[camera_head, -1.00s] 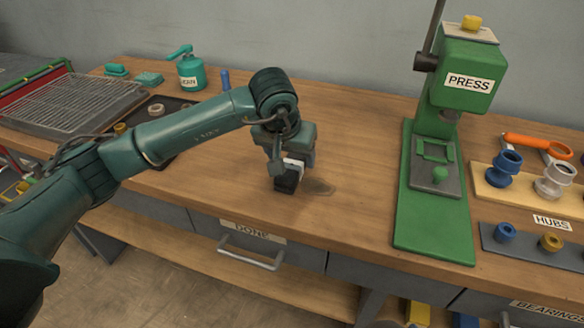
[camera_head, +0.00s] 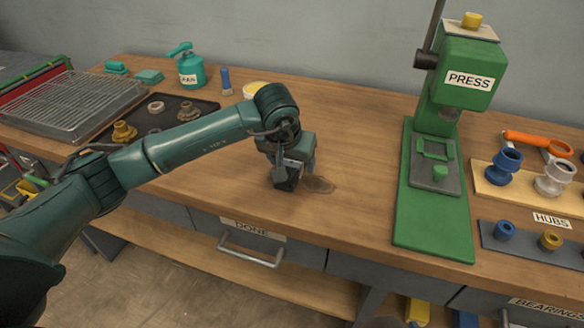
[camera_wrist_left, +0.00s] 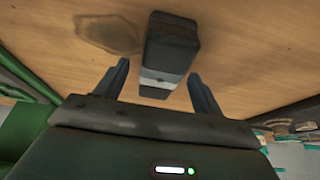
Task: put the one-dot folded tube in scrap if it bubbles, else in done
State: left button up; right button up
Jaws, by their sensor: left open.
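My left gripper (camera_head: 291,172) is low over the bench, just left of the green press. In the left wrist view its two fingers (camera_wrist_left: 160,70) are apart, with a dark block (camera_wrist_left: 172,45) with a pale band between and just beyond them. In the head view the dark block (camera_head: 285,184) stands on the wood, partly hidden by the gripper. A drawer (camera_head: 285,235) labelled DONE is in the bench front, below the gripper, and looks shut. I can make out no folded tube, dots or scrap container. My right gripper is out of view.
The green press (camera_head: 437,205) stands right of the gripper. Hubs on a wooden board (camera_head: 482,190) lie further right. A wire rack (camera_head: 60,105), a dark tray (camera_head: 200,106) with rings and a green spray bottle (camera_head: 191,72) are at the back left. A dark stain (camera_head: 320,184) marks the wood.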

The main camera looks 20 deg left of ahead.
pick_arm(q)
jog(key=shift+f, duration=0.15)
dwell(0.3)
jog(key=c, duration=1)
jog(key=shift+c, duration=1.2)
